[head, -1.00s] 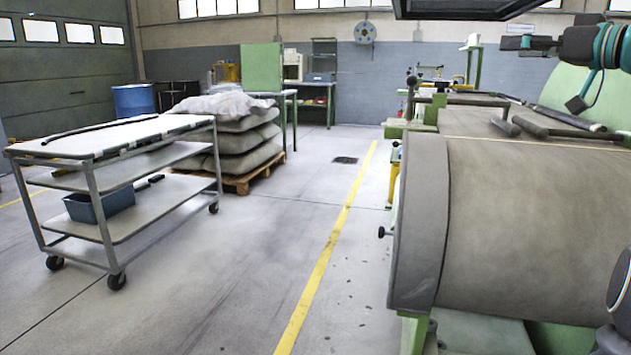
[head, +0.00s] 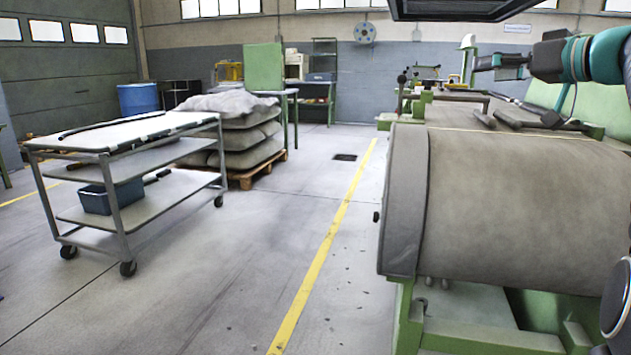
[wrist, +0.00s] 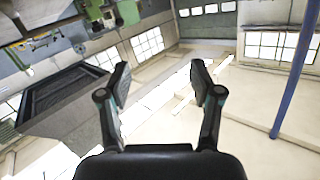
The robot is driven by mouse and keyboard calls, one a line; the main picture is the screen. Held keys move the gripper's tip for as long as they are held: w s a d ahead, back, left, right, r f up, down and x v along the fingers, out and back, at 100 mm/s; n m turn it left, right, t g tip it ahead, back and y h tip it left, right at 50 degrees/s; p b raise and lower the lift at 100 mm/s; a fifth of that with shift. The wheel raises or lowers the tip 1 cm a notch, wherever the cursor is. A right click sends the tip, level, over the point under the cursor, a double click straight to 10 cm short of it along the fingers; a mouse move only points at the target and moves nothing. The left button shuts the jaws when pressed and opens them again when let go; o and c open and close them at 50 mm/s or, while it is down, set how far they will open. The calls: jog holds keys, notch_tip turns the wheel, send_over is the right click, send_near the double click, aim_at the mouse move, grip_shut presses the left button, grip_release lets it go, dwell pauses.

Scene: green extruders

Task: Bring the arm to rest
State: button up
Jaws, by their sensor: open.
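My gripper (wrist: 160,78) is open in the wrist view, its two dark fingers spread apart with nothing between them. Behind the fingers the wrist view shows the hall's upper walls and windows, tilted. In the head view my arm with its teal joint reaches in at the upper right, and my gripper (head: 497,64) points left above the green machine (head: 418,325). It is apart from the machine's large grey drum (head: 520,215).
A grey cart (head: 88,138) with a blue bin (head: 107,198) stands left. Stacked sacks (head: 232,128) lie on a wooden pallet (head: 247,177). A yellow line (head: 322,255) crosses the clear floor between cart and machine. A blue barrel (head: 137,100) stands farther back.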

jog(key=s+a+f+m+g+h+p, duration=0.1)
jog(key=s+a+f+m+g+h, duration=0.15)
jog(key=s+a+f, duration=0.55)
jog(key=s+a+f+m+g+h, duration=0.1)
jog(key=s+a+f+g, duration=0.2)
jog(key=a+f, duration=0.55)
jog(key=s+f+g+h, duration=0.1)
jog(key=s+f+h, duration=0.1)
jog(key=s+f, duration=0.7)
jog(key=s+f+g+h+p, duration=0.1)
jog(key=s+f+g+h, duration=0.1)
jog(key=s+f, duration=0.7)
notch_tip(320, 180, down, 5)
jog(key=shift+s+h+p, duration=0.3)
jog(key=shift+s+h, duration=0.05)
jog(key=shift+h, duration=0.1)
